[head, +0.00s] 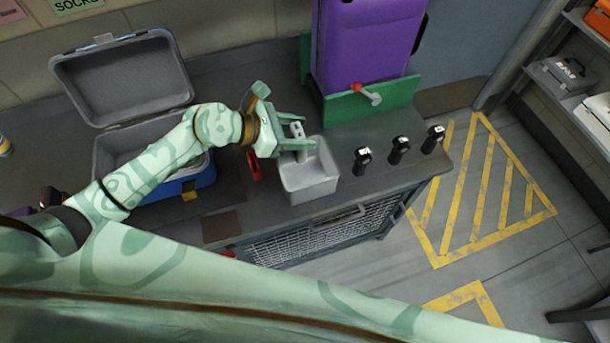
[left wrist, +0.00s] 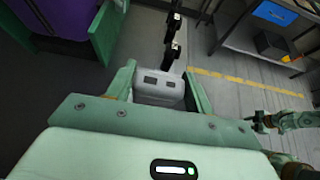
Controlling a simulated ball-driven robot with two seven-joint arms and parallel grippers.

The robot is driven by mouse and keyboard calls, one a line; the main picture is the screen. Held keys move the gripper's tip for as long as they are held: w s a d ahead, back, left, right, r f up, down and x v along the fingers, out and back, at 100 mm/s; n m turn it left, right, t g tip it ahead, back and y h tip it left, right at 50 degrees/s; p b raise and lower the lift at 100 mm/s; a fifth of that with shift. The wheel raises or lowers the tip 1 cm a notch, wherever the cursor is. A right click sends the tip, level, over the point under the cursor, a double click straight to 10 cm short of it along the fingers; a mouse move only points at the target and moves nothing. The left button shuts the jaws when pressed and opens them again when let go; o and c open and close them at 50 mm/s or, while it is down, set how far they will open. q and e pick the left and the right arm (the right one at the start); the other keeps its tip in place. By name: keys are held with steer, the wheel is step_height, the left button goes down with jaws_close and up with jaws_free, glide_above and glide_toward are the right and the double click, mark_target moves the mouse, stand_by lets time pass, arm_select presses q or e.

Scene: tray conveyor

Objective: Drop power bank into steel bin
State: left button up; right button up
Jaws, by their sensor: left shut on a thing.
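The power bank (head: 298,129) is a small white block between the fingers of my left gripper (head: 300,132). In the left wrist view its end face, the power bank (left wrist: 160,88) with two dark ports, shows between the green fingers. My left gripper is shut on it. The steel bin (head: 309,187) is a light grey open box on the dark counter. The gripper and power bank are above the bin's back part, overlapping its opening in the head view. The bin is hidden in the left wrist view. Part of my right arm, with its gripper (left wrist: 257,120), shows small at the right there.
A blue cooler box (head: 180,187) with its grey lid open stands left of the bin. A purple suitcase (head: 365,45) stands behind, by a green panel (head: 375,103). Several black upright items (head: 399,150) line the counter's right. A red item (head: 254,165) lies beside the bin.

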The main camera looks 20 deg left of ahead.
arm_select(q)
steer(key=o, duration=1.2)
steer(key=shift+c, duration=0.2)
steer(key=v, duration=1.6)
steer(key=shift+s+a+r, duration=0.1)
